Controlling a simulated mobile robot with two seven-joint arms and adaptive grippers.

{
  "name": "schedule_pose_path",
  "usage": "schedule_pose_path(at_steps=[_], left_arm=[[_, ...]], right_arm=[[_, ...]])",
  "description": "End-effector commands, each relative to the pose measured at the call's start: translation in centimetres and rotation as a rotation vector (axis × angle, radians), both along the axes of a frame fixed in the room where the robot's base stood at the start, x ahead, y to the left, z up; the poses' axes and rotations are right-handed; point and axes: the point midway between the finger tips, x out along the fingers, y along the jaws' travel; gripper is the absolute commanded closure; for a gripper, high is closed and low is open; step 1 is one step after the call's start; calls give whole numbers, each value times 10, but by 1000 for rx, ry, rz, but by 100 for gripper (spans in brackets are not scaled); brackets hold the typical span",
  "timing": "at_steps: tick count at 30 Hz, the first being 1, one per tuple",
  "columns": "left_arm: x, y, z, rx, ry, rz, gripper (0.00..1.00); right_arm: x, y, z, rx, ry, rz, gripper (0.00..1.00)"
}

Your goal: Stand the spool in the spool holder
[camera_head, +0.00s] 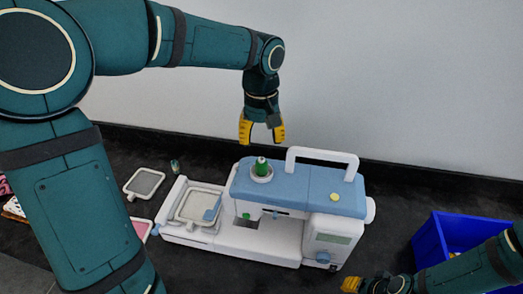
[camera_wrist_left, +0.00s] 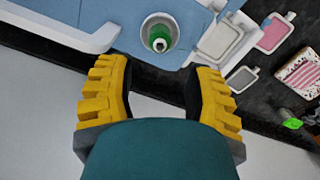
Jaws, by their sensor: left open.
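The green spool (camera_head: 262,163) stands upright in the white round spool holder (camera_head: 262,179) on top of the blue and white sewing machine (camera_head: 300,188). In the left wrist view the spool (camera_wrist_left: 159,38) sits inside the ring of the holder (camera_wrist_left: 173,26). My left gripper (camera_head: 262,140) is open and empty, pointing down above and slightly behind the spool, apart from it. In the wrist view its yellow fingers (camera_wrist_left: 157,95) have nothing between them. My right gripper (camera_head: 378,285) is partly in view at the bottom edge; its opening is unclear.
A white handle (camera_head: 322,154) rises right of the spool. An embroidery hoop (camera_head: 200,206) lies on the machine's left arm. A loose frame (camera_head: 145,183) and a small green item (camera_head: 174,166) lie left. A blue crate (camera_head: 432,240) stands right. A wall is behind.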

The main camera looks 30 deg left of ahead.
Motion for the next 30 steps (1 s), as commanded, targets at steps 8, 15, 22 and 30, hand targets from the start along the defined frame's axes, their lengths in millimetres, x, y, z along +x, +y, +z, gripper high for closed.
schedule_pose_path(at_steps=[8,15,22,30], left_arm=[[1,1,41,0,-1,-1,48],[1,1,48,-1,1,-1,48],[1,1,47,-1,1,-1,48],[1,1,47,-1,1,0,48]], right_arm=[[0,0,4,1,0,0,66],[0,0,5,1,0,0,66],[0,0,5,1,0,0,66],[0,0,5,1,0,0,66]])
